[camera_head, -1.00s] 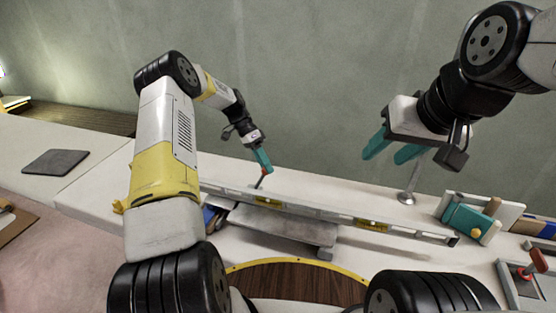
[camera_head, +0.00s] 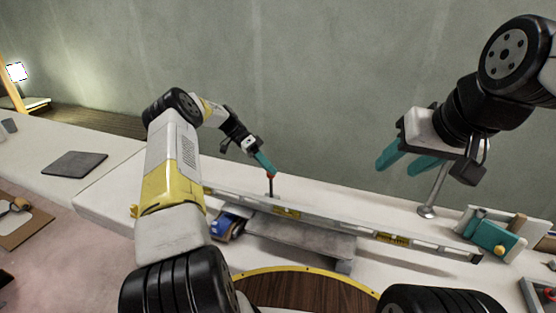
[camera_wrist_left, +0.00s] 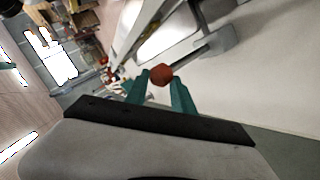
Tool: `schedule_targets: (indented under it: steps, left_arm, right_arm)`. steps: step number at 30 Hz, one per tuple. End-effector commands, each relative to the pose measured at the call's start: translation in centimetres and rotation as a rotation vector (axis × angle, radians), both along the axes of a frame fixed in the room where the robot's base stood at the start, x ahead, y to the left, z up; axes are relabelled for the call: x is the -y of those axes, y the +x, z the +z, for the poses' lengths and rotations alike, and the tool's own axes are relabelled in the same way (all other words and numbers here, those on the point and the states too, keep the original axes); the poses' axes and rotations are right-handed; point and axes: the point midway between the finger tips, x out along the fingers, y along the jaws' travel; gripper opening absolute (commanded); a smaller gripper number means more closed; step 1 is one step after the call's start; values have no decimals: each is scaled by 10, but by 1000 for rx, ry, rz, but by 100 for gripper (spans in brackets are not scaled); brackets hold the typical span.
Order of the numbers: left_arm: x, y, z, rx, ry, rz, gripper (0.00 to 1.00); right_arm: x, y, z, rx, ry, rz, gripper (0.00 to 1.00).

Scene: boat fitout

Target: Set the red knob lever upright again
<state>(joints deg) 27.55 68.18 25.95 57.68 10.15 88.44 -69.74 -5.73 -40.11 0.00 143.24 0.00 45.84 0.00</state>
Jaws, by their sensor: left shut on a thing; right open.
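The lever's red knob (camera_head: 270,176) shows in the head view beyond the long level, on a thin dark stem that looks close to upright. My left gripper (camera_head: 267,168) is shut on the red knob from above and left. In the left wrist view the red knob (camera_wrist_left: 160,75) sits between the fingertips of my left gripper (camera_wrist_left: 161,82). The fingers hide part of the knob, and the level hides the lever's foot in the head view. My right gripper (camera_head: 405,163) is open and empty, in the air at the right, well away from the lever.
A long spirit level (camera_head: 335,224) lies in front of the lever, over a grey plate (camera_head: 300,236). A metal post on a round foot (camera_head: 427,211) stands below my right gripper. A teal block (camera_head: 492,238) is at the right. A dark mat (camera_head: 75,164) lies far left.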

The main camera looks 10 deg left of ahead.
Motion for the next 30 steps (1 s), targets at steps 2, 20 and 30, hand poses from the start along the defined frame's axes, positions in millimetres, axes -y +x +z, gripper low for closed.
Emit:
schedule_targets:
  steps: [2,20,30]
  left_arm:
    - [-10,-4,-10,-9,23,2,0]
    - [-7,-2,-6,-2,18,0,54]
    - [-37,14,18,2,19,3,54]
  right_arm:
    - [0,0,0,0,0,0,47]
    - [0,0,0,0,0,0,47]
    - [0,0,0,0,0,0,47]
